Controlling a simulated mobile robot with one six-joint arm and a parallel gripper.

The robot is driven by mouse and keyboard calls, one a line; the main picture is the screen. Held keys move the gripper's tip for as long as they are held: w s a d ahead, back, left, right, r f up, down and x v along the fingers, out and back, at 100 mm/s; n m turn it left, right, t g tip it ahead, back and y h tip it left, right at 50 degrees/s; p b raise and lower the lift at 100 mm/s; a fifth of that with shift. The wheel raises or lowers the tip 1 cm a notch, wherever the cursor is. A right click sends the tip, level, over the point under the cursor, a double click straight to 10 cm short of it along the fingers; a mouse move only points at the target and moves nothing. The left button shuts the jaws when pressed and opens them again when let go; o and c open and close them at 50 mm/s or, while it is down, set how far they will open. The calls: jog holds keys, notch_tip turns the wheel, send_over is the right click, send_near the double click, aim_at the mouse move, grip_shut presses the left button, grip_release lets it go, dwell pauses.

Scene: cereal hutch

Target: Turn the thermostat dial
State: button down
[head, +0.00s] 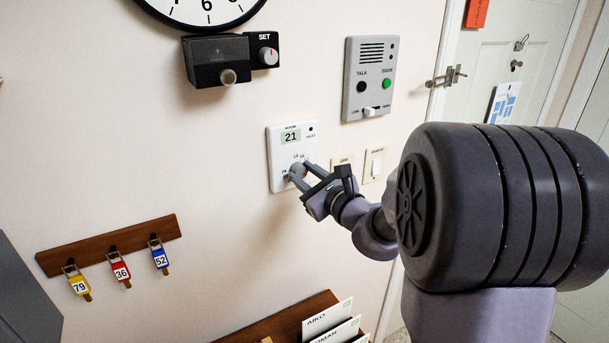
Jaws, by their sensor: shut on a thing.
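The white thermostat (279,158) is mounted on the wall near the middle of the head view. Its small green display reads 21. Its round grey dial (298,171) sits on the lower part of the panel. My gripper (303,174) reaches in from the right, with its fingers on either side of the dial, shut on it. The fingers hide part of the dial and some of the markings around it.
A grey intercom panel (357,101) is above right of the thermostat, and light switches (375,165) are close on its right. A black box with a SET knob (265,50) is above. A key rack (108,246) hangs at lower left. A wooden letter holder (284,322) is below.

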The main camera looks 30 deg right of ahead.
jog(key=c, duration=1)
grip_release()
jog(key=shift+c, duration=0.2)
jog(key=s+d+b, duration=0.1)
jog(key=s+b, duration=0.2)
jog(key=s, duration=1.4)
jog(key=shift+s+r, duration=0.15)
jog(key=shift+r, duration=0.3)
jog(key=shift+d, duration=0.1)
